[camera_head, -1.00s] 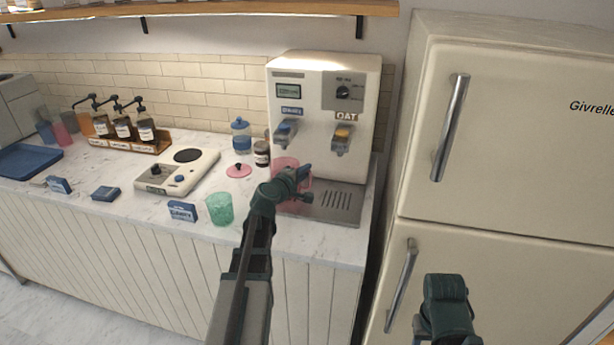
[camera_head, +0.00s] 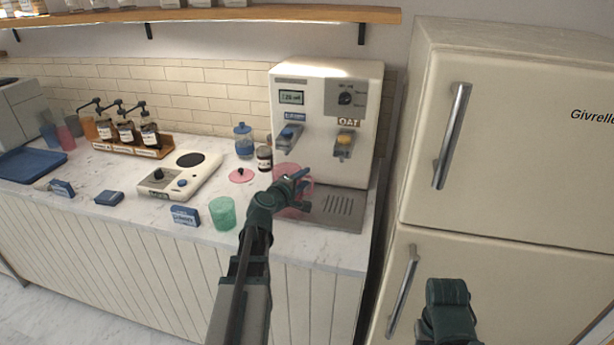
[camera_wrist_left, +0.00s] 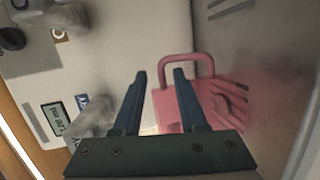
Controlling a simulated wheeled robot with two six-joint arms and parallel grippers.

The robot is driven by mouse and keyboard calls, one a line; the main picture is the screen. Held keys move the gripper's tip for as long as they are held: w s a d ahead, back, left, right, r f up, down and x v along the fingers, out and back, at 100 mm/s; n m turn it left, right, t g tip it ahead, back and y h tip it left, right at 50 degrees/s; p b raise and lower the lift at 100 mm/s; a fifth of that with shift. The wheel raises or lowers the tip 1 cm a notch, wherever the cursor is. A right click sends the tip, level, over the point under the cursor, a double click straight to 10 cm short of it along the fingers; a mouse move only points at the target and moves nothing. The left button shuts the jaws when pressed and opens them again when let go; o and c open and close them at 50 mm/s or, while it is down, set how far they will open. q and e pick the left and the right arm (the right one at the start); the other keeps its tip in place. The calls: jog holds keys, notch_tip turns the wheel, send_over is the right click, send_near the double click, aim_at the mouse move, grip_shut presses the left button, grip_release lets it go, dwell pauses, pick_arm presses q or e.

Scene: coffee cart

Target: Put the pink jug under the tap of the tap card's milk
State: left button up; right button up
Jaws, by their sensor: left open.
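The pink see-through jug (camera_head: 284,169) stands at the left of the drip tray (camera_head: 346,222), below the left tap (camera_head: 289,136) of the white dispenser. That tap has a blue label; the right tap (camera_head: 344,148) is labelled OAT. A blue card (camera_head: 184,216) lies on the counter's front edge; its print is too small to read. My left gripper (camera_head: 303,187) is at the jug and partly hides it. In the left wrist view its fingers (camera_wrist_left: 160,75) are open, with part of the jug's handle (camera_wrist_left: 187,59) showing between the tips. My right gripper's fingers do not show.
A green cup (camera_head: 222,213) stands left of my left arm. A pink lid (camera_head: 242,175), a blue-lidded jar (camera_head: 243,141) and a dark-lidded jar (camera_head: 264,159) are behind it. A fridge (camera_head: 510,140) stands at the right.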

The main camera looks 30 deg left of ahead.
pick_arm(q)
jog(key=p+v, duration=0.1)
jog(key=v, duration=0.8)
jog(key=shift+s+p, duration=0.3)
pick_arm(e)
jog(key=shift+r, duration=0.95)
